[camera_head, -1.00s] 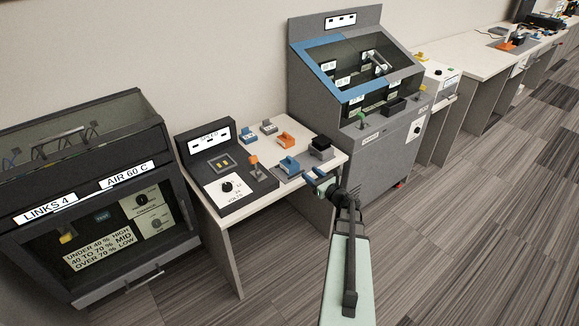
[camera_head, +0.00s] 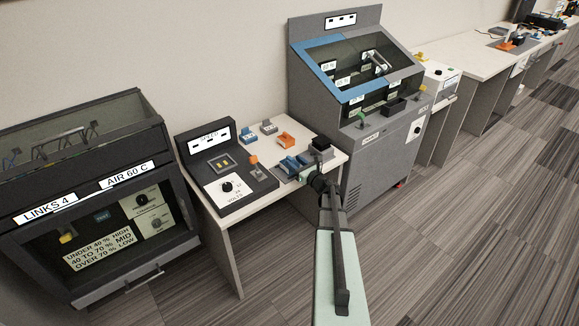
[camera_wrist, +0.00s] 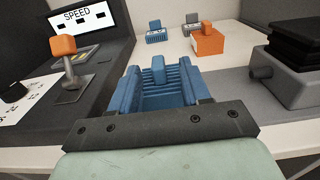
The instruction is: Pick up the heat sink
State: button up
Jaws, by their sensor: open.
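The heat sink, a blue finned block with a small upright tab, (camera_wrist: 158,68) sits on the small table. It also shows in the head view (camera_head: 289,164). My gripper (camera_wrist: 161,80) is open, its blue fingers on either side of the finned block in the wrist view. In the head view my gripper (camera_head: 302,166) reaches over the table's front right part and overlaps the block. I cannot tell whether the fingers touch it. The crossbar of my gripper hides the block's near end.
A black ribbed block on a grey base (camera_wrist: 297,75) stands close on the right. A lever with an orange knob (camera_wrist: 65,46) and a speed panel (camera_head: 207,138) are left. An orange block (camera_wrist: 208,42) and small blue and grey pieces lie behind, with bare tabletop between.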

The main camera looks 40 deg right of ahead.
aim_at(292, 161)
jog(key=w, duration=0.4)
jog(key=shift+a+f, duration=0.1)
jog(key=shift+c, duration=0.4)
grip_shut()
